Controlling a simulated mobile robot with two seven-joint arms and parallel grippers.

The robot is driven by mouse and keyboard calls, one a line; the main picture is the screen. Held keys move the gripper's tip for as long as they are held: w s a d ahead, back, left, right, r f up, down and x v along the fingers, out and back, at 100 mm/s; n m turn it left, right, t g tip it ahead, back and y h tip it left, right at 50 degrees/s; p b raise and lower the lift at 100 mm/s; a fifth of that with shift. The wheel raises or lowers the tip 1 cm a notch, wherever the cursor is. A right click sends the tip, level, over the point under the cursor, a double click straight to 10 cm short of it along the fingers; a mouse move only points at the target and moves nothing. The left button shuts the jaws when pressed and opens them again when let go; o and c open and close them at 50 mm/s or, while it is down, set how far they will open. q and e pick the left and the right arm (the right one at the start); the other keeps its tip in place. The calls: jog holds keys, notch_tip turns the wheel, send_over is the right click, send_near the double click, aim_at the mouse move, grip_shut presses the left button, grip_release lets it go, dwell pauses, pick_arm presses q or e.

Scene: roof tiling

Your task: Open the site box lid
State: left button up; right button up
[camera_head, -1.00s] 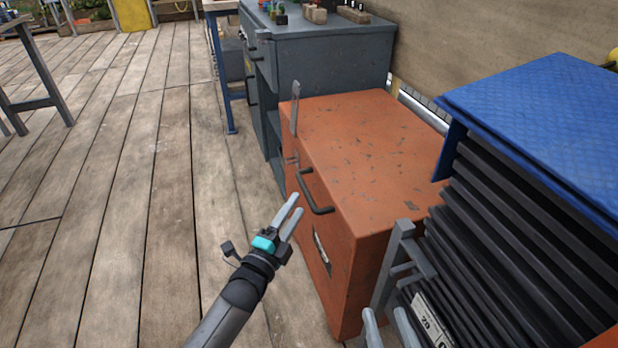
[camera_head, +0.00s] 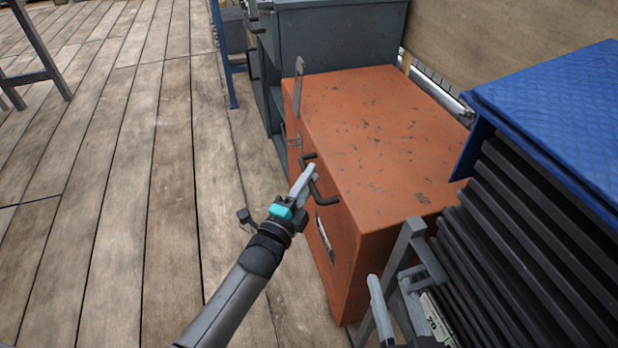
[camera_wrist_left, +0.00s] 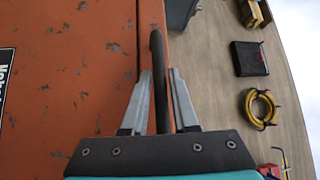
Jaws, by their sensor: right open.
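The site box is orange-red with scuffed paint, and its lid (camera_head: 375,135) lies flat and closed. A black bar handle (camera_head: 326,197) sits on its front near the top edge; it also shows in the left wrist view (camera_wrist_left: 157,60). My left gripper (camera_head: 308,172) is at this handle, one finger on each side of the bar in the left wrist view (camera_wrist_left: 159,80). Whether the fingers press on the bar is unclear. A grey hasp (camera_head: 299,88) stands upright at the lid's left edge. My right gripper (camera_head: 392,300) is low at the right, open and empty.
A blue-covered stack of dark slats (camera_head: 550,110) stands close on the right, with a grey metal frame (camera_head: 405,250) before it. A grey cabinet (camera_head: 340,40) stands behind the box. The plank floor (camera_head: 130,200) at left is mostly clear.

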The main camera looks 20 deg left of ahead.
pick_arm(q)
grip_shut()
dwell(1.0)
